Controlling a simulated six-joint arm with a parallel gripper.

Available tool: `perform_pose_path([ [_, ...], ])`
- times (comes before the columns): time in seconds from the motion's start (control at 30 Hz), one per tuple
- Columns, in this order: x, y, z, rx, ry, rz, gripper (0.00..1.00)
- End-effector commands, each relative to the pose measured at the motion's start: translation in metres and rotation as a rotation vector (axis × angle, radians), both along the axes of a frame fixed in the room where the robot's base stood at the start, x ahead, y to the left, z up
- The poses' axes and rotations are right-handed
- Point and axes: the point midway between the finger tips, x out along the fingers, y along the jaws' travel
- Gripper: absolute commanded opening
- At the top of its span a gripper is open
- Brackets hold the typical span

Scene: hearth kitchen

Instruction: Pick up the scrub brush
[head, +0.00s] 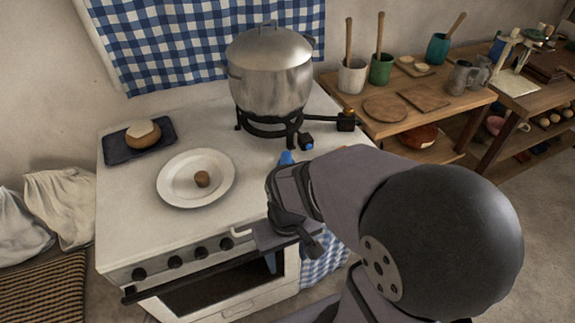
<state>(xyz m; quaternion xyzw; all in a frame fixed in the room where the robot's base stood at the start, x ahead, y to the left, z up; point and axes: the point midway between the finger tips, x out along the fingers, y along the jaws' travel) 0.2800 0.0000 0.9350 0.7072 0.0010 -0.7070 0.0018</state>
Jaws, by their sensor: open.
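A rounded brown thing with a pale top (143,134) lies on a dark tray (117,155) at the back left of the white stove top; it may be the scrub brush, but I cannot tell for sure. My gripper (278,208) is open, by the right front edge of the stove, right of the plate and well apart from the tray. Blue shows at its tips. My own arm hides part of the stove's right side and whatever lies behind it.
A white plate (183,200) with a small brown lump (202,179) lies mid-stove. A lidded metal pot (270,75) stands on a black burner (270,127) at the back right. A wooden table (385,125) holds several cups and boards. The stove's front left is clear.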

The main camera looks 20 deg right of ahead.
Motion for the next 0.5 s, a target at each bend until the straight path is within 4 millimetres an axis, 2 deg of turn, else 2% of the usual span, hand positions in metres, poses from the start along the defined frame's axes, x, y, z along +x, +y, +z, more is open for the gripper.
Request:
perform_pose_path([
  [0.1, 0.000, 0.000, 0.000, 0.000, 0.000, 0.000, 0.47],
  [0.37, 0.001, 0.000, 0.000, 0.000, -0.002, -0.001, 0.47],
  [0.5, 0.011, -0.002, -0.006, 0.000, -0.041, -0.020, 0.47],
])
